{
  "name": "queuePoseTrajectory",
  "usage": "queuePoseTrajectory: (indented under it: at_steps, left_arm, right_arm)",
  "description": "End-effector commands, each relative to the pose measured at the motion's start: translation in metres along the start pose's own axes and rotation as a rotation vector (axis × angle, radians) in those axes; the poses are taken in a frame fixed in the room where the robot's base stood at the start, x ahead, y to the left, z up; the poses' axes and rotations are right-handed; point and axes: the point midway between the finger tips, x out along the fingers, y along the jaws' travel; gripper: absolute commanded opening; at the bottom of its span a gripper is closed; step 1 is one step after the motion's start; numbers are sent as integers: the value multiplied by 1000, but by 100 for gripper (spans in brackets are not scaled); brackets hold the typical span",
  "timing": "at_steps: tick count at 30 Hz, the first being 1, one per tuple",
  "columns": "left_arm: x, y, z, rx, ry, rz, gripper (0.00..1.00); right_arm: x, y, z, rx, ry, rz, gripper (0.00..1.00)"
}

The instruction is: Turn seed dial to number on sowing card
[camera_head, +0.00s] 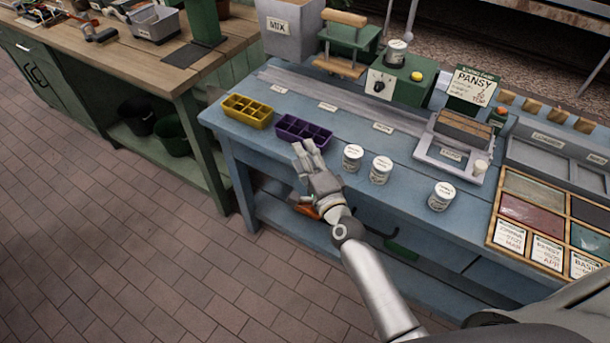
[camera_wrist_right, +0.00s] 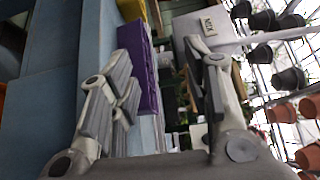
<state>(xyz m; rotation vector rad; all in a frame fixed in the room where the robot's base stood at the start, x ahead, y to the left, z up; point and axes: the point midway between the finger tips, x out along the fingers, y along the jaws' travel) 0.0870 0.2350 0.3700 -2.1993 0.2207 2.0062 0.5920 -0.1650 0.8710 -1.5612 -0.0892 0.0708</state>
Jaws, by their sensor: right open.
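The seed dial (camera_head: 379,85) is a black knob on a white plate. It sits on the front of a green seeder box (camera_head: 405,80) at the back of the blue bench; its setting is too small to read. The sowing card (camera_head: 474,86) stands upright to its right and reads PANSY, with smaller text that I cannot make out. My right gripper (camera_head: 304,149) is open and empty at the bench's front edge, by the purple tray (camera_head: 297,137), well short of the dial. The purple tray also shows between its fingers in the right wrist view (camera_wrist_right: 148,75).
A yellow tray (camera_head: 247,112) lies left of the purple one. Several white tins, one here (camera_head: 380,170), stand right of my gripper. A scale-like stand (camera_head: 452,150) and a framed seed box (camera_head: 497,228) fill the right. The bench between the trays and the dial is mostly clear.

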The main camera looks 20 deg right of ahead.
Motion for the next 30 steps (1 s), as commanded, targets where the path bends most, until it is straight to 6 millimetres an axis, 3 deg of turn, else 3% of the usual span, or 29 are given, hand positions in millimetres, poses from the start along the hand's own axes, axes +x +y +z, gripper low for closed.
queuePoseTrajectory:
  at_steps: [6,12,30]
  left_arm:
    - [-3,0,0,0,0,0,40]
    - [-4,0,0,0,0,0,40]
    - [-4,0,-1,0,0,0,40]
  right_arm:
    - [-13,27,14,-140,-73,88,44]
    - [-19,40,18,-191,-99,122,44]
    - [-20,45,19,-203,-103,133,44]
